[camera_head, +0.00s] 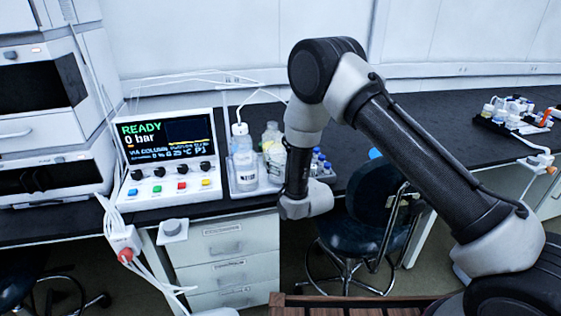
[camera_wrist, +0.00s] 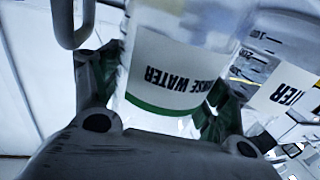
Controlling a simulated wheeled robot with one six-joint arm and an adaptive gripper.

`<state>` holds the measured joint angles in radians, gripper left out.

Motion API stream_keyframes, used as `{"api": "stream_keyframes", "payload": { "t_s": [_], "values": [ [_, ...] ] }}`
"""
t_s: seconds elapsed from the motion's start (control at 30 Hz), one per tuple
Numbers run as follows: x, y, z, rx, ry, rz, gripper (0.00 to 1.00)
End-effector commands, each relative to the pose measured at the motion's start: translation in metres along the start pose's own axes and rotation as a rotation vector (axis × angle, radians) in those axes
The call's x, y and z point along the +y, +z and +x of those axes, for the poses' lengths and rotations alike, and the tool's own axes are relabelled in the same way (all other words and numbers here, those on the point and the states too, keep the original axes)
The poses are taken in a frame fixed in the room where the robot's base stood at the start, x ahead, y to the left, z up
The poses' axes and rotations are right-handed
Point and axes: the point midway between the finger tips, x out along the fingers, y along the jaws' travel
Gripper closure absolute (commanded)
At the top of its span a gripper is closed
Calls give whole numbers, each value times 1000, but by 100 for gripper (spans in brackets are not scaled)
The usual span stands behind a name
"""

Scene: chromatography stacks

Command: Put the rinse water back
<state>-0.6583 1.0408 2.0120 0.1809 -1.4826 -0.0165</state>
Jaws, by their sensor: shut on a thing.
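The rinse water bottle (camera_wrist: 178,70) fills the middle of the wrist view. It is clear, with a white label reading "RINSE WATER" upside down and a green band. My gripper (camera_wrist: 160,100) is shut on it, one dark finger pad on each side. In the head view my wrist hangs in front of the bench beside the bottle tray and hides my fingers. I cannot surely tell the held bottle from the others there.
A bottle with tubing in its cap (camera_head: 244,162) stands in the tray (camera_head: 256,188), near blue-capped vials (camera_head: 320,160). A control panel (camera_head: 170,155) reading "READY 0 bar" stands to the left. Another bottle label ending in "TER" (camera_wrist: 287,93) shows close by. A stool (camera_head: 365,225) stands below the bench.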

Motion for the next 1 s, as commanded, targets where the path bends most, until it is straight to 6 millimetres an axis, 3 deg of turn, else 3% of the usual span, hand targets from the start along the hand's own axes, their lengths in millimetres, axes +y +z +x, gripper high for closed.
{"api": "stream_keyframes", "payload": {
  "t_s": [0.43,0.47,0.5,0.87,1.0],
  "values": [
    [0,8,0,2,0,0,75],
    [0,9,0,-1,0,0,22],
    [0,9,0,0,0,0,17],
    [0,6,0,1,0,0,17],
    [0,7,-16,-2,-1,0,17]
  ]
}}
